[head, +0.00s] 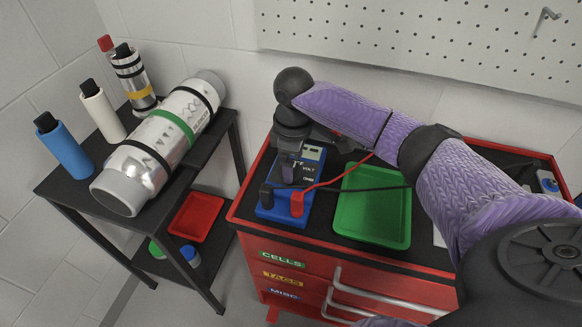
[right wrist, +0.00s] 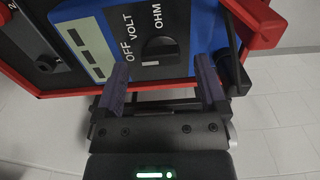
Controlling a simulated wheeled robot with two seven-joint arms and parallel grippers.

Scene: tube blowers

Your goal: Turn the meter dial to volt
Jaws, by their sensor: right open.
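The blue meter (head: 277,214) lies on the red cabinet's black top, near its left end. In the right wrist view the meter (right wrist: 207,32) shows OFF, VOLT and OHM labels and a black dial (right wrist: 160,48). Which label the dial points to is not clear. My right gripper (head: 289,172) is over the meter and hides part of it. In the wrist view its fingers (right wrist: 162,78) are open and apart, one toward each side of the dial, with nothing between them that they grip. My left gripper is not in view.
Red and black leads run from the meter's plugs (head: 296,203) past a green tray (head: 372,222). A black shelf on the left holds a large metal cylinder (head: 150,165), a blue bottle (head: 66,148) and a white bottle (head: 102,113). A pegboard (head: 430,45) is behind.

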